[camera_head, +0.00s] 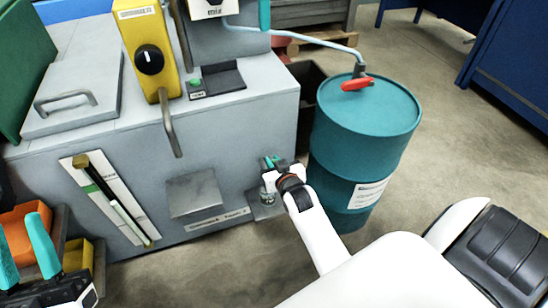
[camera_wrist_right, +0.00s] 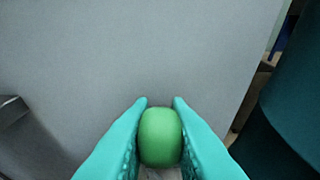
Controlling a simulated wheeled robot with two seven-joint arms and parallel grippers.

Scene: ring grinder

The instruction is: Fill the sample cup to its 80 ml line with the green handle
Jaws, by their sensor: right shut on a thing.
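My right gripper (camera_head: 271,163) is at the front right lower part of the grey machine. In the right wrist view its teal fingers (camera_wrist_right: 160,110) are shut on the rounded green handle (camera_wrist_right: 160,137), one finger on each side. In the head view the gripper mostly hides the handle. A clear vessel, seemingly the sample cup (camera_head: 268,198), stands just below the gripper on a small grey ledge (camera_head: 258,212). Its line and fill level are too small to read. My left gripper (camera_head: 22,252) is at the lower left, fingers apart and empty.
A teal drum (camera_head: 335,140) with a red-handled valve (camera_head: 357,84) stands close right of my right gripper. The grey machine (camera_head: 130,150) carries a level gauge (camera_head: 108,200) and a yellow switch box (camera_head: 150,50). Orange and yellow bins (camera_head: 78,252) are at the lower left.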

